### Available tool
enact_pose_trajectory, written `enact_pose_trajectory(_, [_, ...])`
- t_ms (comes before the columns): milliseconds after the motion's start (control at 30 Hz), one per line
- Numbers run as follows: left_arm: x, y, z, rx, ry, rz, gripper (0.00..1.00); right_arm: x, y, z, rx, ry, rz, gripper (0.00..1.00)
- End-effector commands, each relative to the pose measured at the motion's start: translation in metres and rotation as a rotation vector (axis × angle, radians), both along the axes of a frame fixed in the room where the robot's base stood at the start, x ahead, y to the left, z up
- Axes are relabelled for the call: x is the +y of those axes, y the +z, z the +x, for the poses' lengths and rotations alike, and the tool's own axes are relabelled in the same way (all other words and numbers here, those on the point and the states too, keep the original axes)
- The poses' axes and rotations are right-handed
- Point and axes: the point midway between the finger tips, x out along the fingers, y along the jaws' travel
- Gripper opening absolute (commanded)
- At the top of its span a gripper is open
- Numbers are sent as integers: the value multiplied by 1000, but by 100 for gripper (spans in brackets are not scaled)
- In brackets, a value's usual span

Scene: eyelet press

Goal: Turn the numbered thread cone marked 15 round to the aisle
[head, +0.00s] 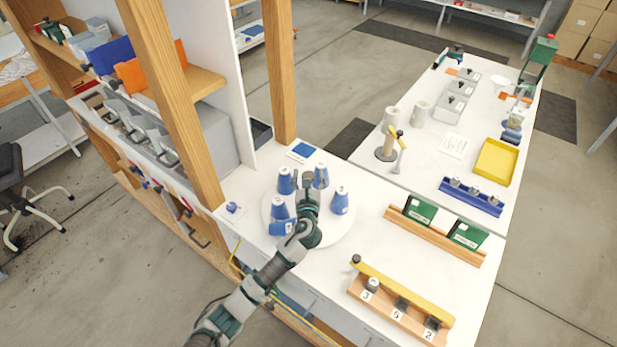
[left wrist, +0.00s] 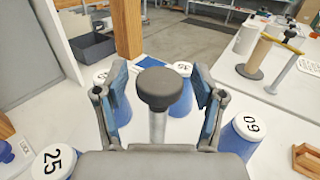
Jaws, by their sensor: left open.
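Several blue thread cones stand on a round white turntable (head: 330,232) in the head view. One cone (head: 285,180) is at its back left, one (head: 321,175) at its back, one (head: 340,200) at its right. My left gripper (head: 307,183) is over the turntable's middle. In the left wrist view its fingers are open either side of a dark knob (left wrist: 160,88) on a metal post, with gaps. Cone tops read 25 (left wrist: 53,164) at left and 60 or 09 (left wrist: 250,126) at right. A back cone's label (left wrist: 183,68), perhaps 15 or 45, is partly hidden.
A wooden shelf post (head: 281,70) stands behind the turntable. A wooden rack with a yellow bar (head: 400,290) and numbered tags lies front right. Green boxes (head: 468,235) stand on a wooden rail at right. White tabletop is bare between turntable and rail.

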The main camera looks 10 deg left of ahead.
Motion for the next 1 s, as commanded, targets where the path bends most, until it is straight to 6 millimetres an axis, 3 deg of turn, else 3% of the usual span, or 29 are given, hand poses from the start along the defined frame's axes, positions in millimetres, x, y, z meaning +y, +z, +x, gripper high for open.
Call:
enact_pose_trajectory(167, [-3,0,-13,-1,-2,-1,69,1,0,0,-1,0,0,40])
enact_pose_trajectory(600, [-16,-2,-101,2,-1,0,69,1,0,0,-1,0,0,40])
enact_pose_trajectory(800, [-18,-2,-116,2,1,2,69,1,0,0,-1,0,0,40])
enact_pose_trajectory(1000, [-18,-2,-117,2,1,2,69,1,0,0,-1,0,0,40])
